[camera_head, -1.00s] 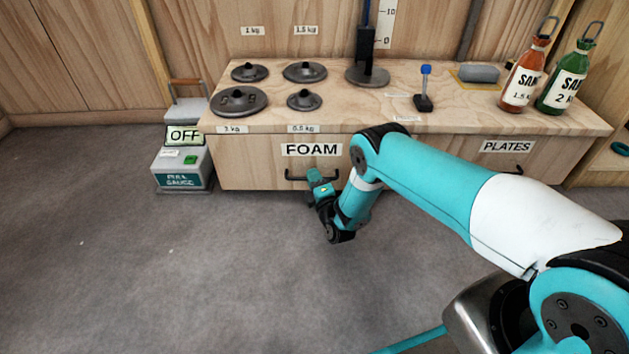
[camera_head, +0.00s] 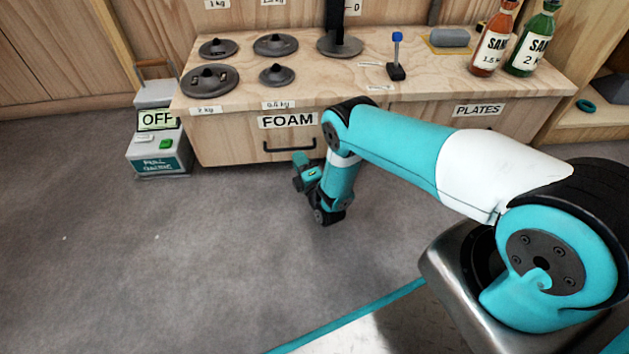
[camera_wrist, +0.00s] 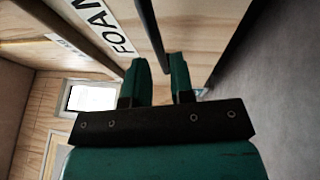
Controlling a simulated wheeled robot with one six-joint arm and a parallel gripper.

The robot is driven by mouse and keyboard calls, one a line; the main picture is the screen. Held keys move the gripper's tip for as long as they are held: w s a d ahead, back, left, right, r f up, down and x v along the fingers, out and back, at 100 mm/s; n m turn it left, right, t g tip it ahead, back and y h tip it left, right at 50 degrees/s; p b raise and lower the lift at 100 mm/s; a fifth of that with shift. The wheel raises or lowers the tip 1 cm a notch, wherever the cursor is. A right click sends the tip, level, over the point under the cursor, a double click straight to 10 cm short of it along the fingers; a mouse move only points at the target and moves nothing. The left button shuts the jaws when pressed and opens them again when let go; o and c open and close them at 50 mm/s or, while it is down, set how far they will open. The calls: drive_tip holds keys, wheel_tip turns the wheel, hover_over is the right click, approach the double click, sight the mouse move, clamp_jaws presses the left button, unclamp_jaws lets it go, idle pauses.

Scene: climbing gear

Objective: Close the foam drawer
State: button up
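The foam drawer (camera_head: 225,137) is the wooden front under the left part of the bench, with a FOAM label and a dark bar handle (camera_head: 289,148). Its front looks about flush with the bench, though my arm hides its right side. My gripper (camera_head: 299,163) is just in front of and below the handle, and looks apart from it in the head view. In the wrist view, my gripper (camera_wrist: 157,76) shows two green fingers spread with a gap between them. The handle (camera_wrist: 152,30) shows there as a dark bar running down toward that gap.
The plates drawer (camera_head: 478,122) is at the right. Weights, a stand and sand bottles (camera_head: 492,42) are on the bench top (camera_head: 330,78). A pull gauge (camera_head: 160,155) reading OFF stands left of the bench. The floor (camera_head: 150,260) in front is clear.

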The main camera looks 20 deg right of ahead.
drive_tip(key=a+p+v, duration=0.1)
drive_tip(key=p+v, duration=0.4)
drive_tip(key=v, duration=0.7)
drive_tip(key=shift+d, duration=0.4)
drive_tip(key=shift+r, duration=0.1)
